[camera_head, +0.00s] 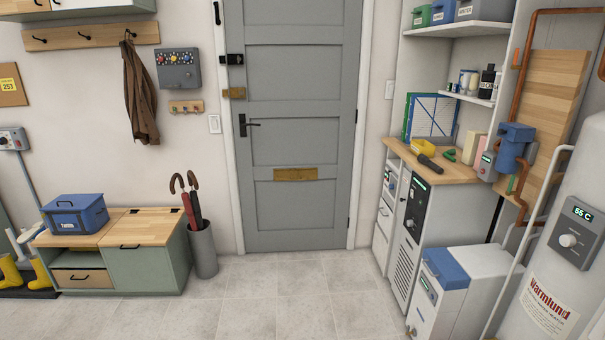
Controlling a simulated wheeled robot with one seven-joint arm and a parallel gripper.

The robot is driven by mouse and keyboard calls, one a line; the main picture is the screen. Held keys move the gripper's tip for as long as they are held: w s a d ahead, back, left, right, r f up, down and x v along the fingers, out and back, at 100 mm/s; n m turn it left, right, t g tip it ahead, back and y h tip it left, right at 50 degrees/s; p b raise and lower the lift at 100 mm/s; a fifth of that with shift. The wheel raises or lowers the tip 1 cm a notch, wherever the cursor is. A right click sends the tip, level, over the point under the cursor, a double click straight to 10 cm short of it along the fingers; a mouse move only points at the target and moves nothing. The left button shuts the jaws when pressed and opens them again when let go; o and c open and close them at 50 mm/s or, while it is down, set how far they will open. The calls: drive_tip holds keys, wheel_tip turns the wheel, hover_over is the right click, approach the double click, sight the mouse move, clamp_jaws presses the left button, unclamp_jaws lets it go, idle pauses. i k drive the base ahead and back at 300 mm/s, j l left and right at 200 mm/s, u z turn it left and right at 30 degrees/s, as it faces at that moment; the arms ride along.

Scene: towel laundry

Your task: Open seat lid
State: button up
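A low green bench (150,268) stands against the wall at the left. Its wooden top is in two parts. The right part looks like the seat lid (148,227); it lies flat and shut, with nothing on it. A blue lidded box (76,214) sits on the left part of the top. My gripper is not in view.
An umbrella stand (203,250) with umbrellas is close to the bench's right side. Yellow boots (10,272) stand at its left. A brown jacket (138,92) hangs above. The tiled floor (270,300) before the bench and grey door (296,150) is clear. Cabinets (405,230) line the right.

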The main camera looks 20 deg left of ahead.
sight(136, 228)
drive_tip(key=i+j+u, duration=0.15)
drive_tip(key=i+u, duration=0.2)
drive_tip(key=i, duration=0.5)
drive_tip(key=i+l+u, duration=0.1)
drive_tip(key=i+u, duration=0.2)
drive_tip(key=i, duration=0.6)
drive_tip(key=i+u, duration=0.2)
drive_tip(key=i, duration=0.4)
drive_tip(key=i+u, duration=0.2)
drive_tip(key=i, duration=0.45)
drive_tip(key=i+l+u, duration=0.2)
drive_tip(key=i, duration=0.4)
drive_tip(key=i+j+u, duration=0.1)
drive_tip(key=i+j, duration=0.15)
drive_tip(key=i, duration=0.15)
drive_tip(key=i+j, duration=0.2)
drive_tip(key=i, duration=0.2)
drive_tip(key=u, duration=0.05)
